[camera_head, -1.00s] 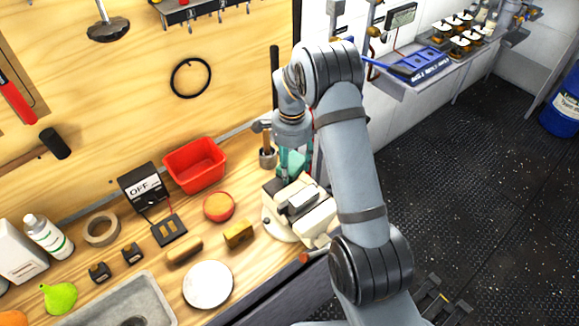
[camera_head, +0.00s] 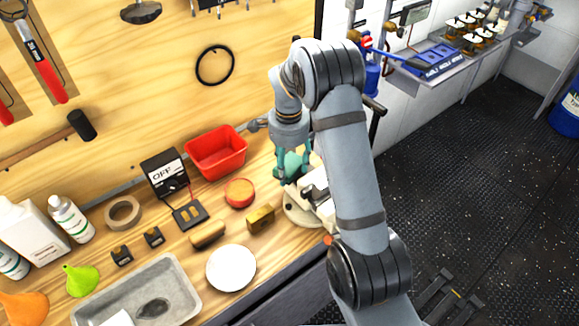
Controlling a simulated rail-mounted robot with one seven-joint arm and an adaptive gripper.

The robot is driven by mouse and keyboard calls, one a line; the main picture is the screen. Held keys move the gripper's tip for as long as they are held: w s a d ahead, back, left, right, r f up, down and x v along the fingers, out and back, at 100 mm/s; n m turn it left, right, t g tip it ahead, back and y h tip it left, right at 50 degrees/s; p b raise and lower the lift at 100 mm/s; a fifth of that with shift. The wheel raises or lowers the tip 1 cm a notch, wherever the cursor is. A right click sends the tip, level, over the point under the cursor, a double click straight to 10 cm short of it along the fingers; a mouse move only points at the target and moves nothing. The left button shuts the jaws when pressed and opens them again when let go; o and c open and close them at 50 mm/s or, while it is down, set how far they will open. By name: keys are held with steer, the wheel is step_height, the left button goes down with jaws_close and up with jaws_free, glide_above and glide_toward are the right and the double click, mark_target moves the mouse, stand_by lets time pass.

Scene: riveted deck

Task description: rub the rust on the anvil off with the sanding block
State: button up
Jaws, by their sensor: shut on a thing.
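My gripper (camera_head: 293,178), with teal fingers, points down over the back of the bench. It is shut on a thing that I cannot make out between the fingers. A cream vise-like piece (camera_head: 297,213) on a round base stands just below and right of the gripper. My arm covers its right part, and I cannot make out an anvil face or any rust on it. I cannot tell whether the gripper touches it. I cannot surely identify the sanding block. A small yellow-brown block (camera_head: 261,218) lies left of the vise-like piece, apart from the gripper.
A red bin (camera_head: 217,153), a round red tin (camera_head: 239,193), a switch box (camera_head: 165,175) and a brown rounded piece (camera_head: 207,235) stand left of the gripper. A white disc (camera_head: 231,268) and a metal tray (camera_head: 137,294) lie at the front.

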step_height(320, 180, up, 4)
steer(key=shift+d+r+p, duration=0.1)
steer(key=shift+d+p, duration=0.05)
steer(key=shift+p, duration=1.05)
step_height(320, 180, up, 2)
steer(key=shift+r+p, duration=0.1)
steer(key=shift+p, duration=0.7)
steer(key=shift+r+p, duration=0.5)
steer(key=shift+r, duration=0.25)
